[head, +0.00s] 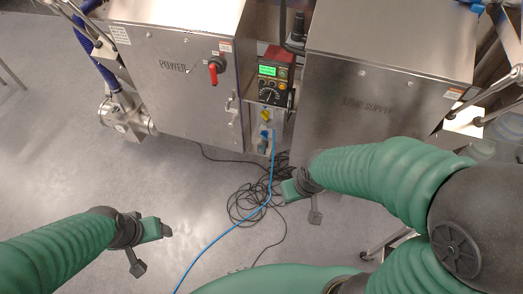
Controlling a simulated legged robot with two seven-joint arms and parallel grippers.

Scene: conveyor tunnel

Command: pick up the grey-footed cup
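I see no grey-footed cup in the head view. My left gripper (152,249) is at the lower left, over bare floor, with its two fingers spread and nothing between them. My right gripper (302,203) is right of the middle, in front of the right steel cabinet and over the edge of the cable heap. Its fingers are also apart and empty.
A steel power cabinet (180,85) with a red switch (215,66) and a steel supply cabinet (385,110) stand ahead. A control box (273,82) sits between them. Black cables (246,204) and a blue hose (228,232) lie on the grey floor (60,150), clear at left.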

